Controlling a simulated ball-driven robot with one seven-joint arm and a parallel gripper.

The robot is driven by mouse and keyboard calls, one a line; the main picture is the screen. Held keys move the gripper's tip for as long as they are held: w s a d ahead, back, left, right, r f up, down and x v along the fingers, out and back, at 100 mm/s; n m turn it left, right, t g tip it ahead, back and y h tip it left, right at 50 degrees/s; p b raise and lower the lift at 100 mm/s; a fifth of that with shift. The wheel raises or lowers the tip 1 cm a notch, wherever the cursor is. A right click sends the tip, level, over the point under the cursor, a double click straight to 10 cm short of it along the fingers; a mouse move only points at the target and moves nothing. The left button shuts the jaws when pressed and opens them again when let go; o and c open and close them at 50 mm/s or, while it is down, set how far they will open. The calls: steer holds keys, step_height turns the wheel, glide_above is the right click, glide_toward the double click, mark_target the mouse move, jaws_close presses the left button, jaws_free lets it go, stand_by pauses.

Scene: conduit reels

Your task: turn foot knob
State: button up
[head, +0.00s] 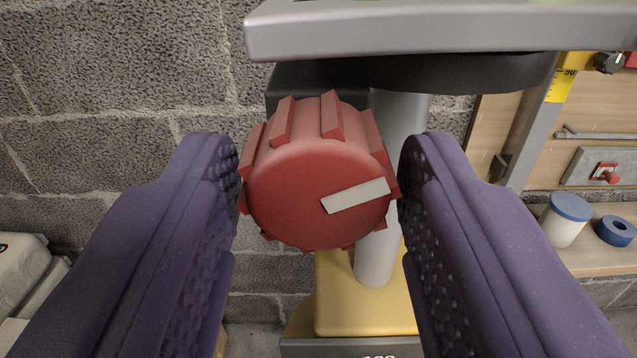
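The red ribbed knob (300,190) is in the middle of the head view, its round face towards me. A pale pointer bar on its face runs from near the middle to the right edge, tilted slightly up to the right. My gripper (318,175) has purple, dimpled fingers, one on each side of the knob. Both fingertips meet the knob's left and right edges with no clear gap, so it looks shut on the knob. The knob sits in front of a dark housing (290,82) and a grey post (402,110), which it partly hides.
A grey plate (430,30) overhangs the knob. A yellow base (365,305) stands below. At right, a wooden shelf holds a blue-lidded white tub (566,222) and a blue ring (615,231). A small red switch (606,172) sits behind them. A block wall (110,90) is behind.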

steer(key=c, duration=0.7)
steer(key=shift+n, duration=0.3)
steer(key=n+b, duration=0.3)
steer(key=shift+f, duration=0.15)
steer(key=shift+d+n+b, duration=0.1)
steer(key=shift+n+b, duration=1.35)
steer(key=shift+n, duration=1.25)
steer(key=shift+r, duration=0.2)
steer(key=o, duration=1.1)
steer(key=shift+c, duration=0.2)
